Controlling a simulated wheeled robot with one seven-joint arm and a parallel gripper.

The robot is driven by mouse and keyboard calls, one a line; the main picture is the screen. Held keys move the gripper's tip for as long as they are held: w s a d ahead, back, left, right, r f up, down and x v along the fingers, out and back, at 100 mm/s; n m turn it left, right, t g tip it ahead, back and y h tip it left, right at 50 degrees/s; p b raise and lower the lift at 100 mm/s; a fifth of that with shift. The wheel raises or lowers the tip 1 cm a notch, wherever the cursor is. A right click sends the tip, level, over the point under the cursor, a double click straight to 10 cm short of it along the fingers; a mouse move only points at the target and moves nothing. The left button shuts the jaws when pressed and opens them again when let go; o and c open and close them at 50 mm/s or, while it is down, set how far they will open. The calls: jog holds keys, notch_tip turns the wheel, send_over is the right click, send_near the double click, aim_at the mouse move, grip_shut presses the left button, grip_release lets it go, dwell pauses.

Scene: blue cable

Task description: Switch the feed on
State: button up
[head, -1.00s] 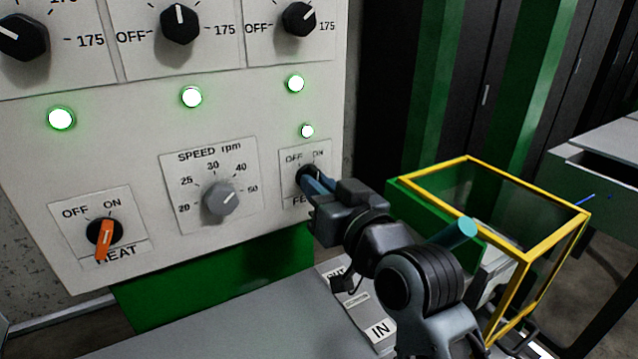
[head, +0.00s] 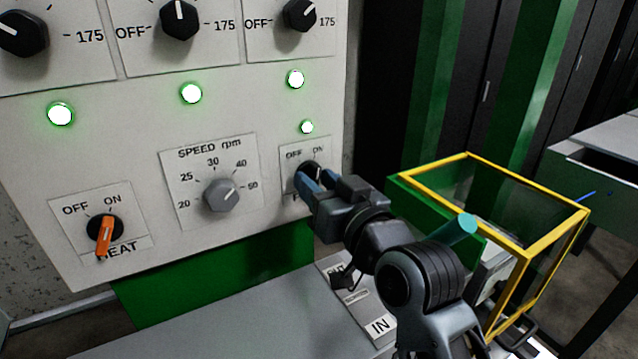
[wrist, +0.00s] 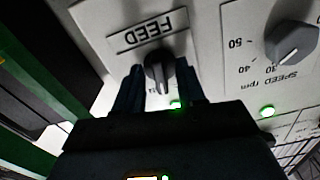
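The feed switch is a black knob (head: 312,168) at the lower right of the white panel, with OFF at its upper left and ON at its upper right. My gripper (head: 314,183) reaches it from the lower right, its blue fingers on either side of the knob.
A grey speed knob (head: 221,195) and an orange heat switch (head: 105,232) are left of the feed switch. Green lamps (head: 307,127) glow above. A yellow-framed clear guard (head: 520,250) stands right of my arm, and a grey surface (head: 230,320) lies below.

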jog(key=b+v, duration=0.1)
jog(key=v, duration=0.6)
jog(key=shift+s+d+b, duration=0.2)
jog(key=shift+s+b, duration=0.1)
jog(key=shift+b, duration=0.1)
dwell(0.8)
